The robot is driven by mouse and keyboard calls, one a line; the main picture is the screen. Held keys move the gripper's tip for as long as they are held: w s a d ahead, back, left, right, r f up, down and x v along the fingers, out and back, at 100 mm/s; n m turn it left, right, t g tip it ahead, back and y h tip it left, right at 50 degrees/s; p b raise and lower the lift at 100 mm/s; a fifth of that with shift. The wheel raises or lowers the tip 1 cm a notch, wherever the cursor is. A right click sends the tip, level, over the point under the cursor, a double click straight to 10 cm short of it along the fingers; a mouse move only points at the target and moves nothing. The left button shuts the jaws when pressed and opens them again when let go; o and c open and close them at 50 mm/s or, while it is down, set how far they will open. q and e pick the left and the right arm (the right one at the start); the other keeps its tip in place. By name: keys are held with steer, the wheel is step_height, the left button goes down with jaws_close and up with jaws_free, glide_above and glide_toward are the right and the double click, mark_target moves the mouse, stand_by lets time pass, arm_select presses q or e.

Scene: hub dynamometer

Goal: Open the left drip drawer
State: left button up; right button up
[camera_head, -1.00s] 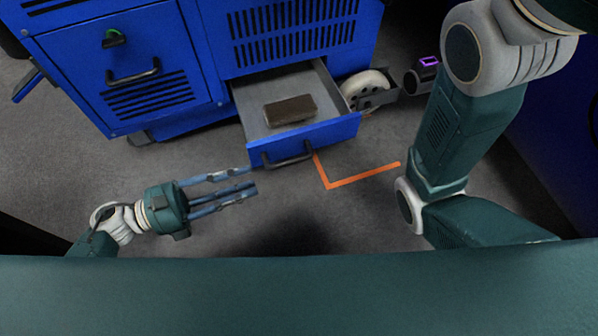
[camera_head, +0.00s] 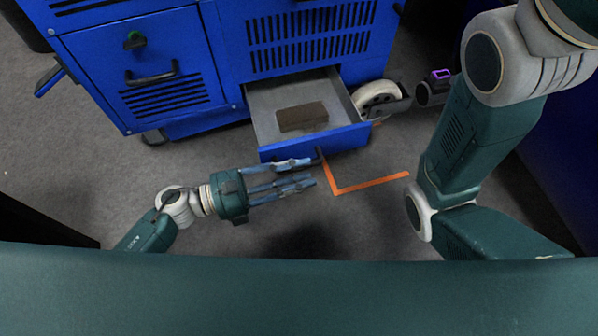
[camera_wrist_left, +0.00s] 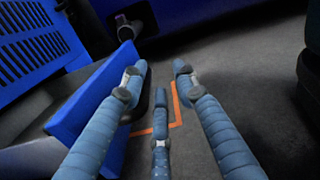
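The blue drip drawer (camera_head: 318,140) stands pulled out from the blue cabinet, and a brown block (camera_head: 302,116) lies inside it. Its dark handle on the front is mostly hidden behind my left gripper (camera_head: 308,173). My left gripper comes in from the left just in front of the drawer face, with its blue fingers spread apart and pointing right. In the left wrist view the drawer front (camera_wrist_left: 95,105) is on the left, beside the left finger; I cannot tell whether they touch. Nothing shows between the fingers. My right gripper is not in view.
The blue cabinet (camera_head: 225,60) has a closed door with a handle (camera_head: 150,78) at the left. A white caster wheel (camera_head: 378,97) is right of the drawer. Orange tape (camera_head: 370,184) marks the floor, which is otherwise clear in front.

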arm_select(q)
jaws_close()
jaws_free()
steer(key=shift+a, duration=0.15)
steer(key=v, duration=1.2)
